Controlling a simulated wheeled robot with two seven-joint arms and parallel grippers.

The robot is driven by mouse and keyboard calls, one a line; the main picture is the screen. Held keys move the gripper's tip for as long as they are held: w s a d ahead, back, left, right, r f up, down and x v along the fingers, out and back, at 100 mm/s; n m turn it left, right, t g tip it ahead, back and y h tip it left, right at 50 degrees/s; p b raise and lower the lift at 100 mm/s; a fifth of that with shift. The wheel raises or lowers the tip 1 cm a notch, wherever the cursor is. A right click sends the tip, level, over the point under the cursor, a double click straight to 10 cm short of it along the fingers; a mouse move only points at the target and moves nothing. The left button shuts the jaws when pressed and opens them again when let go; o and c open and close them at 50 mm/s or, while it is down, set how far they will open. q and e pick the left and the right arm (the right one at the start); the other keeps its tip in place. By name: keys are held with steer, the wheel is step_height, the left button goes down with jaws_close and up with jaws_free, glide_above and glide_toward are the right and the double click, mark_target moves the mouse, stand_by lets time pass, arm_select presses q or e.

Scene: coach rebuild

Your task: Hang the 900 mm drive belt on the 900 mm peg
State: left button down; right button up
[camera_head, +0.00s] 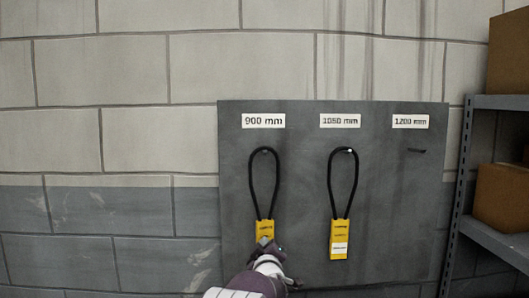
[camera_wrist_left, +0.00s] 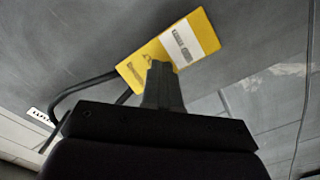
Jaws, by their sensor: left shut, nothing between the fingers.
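A black drive belt (camera_head: 251,185) with a yellow sleeve (camera_head: 264,228) hangs as a narrow loop from the peg (camera_head: 264,150) under the "900 mm" label (camera_head: 263,121). The print on its sleeve is too small to read. My left gripper (camera_head: 265,243) is in front of the lower part of this sleeve and hides some of it. In the left wrist view the shut fingers (camera_wrist_left: 161,72) overlap the yellow sleeve (camera_wrist_left: 187,38), and the black belt (camera_wrist_left: 85,84) runs off to the left. The fingers hold nothing. My right gripper is not in view.
A second belt (camera_head: 330,185) with a yellow sleeve (camera_head: 339,240) hangs under the middle label (camera_head: 340,121). The peg (camera_head: 416,150) under the "1200 mm" label (camera_head: 410,121) is bare. A metal shelf (camera_head: 498,102) with cardboard boxes (camera_head: 502,197) stands at the right.

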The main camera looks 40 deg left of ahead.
arm_select(q)
steer(key=b+v, duration=0.3)
steer(key=v, duration=0.6)
steer(key=shift+b, duration=0.35)
stand_by(0.3)
stand_by(0.4)
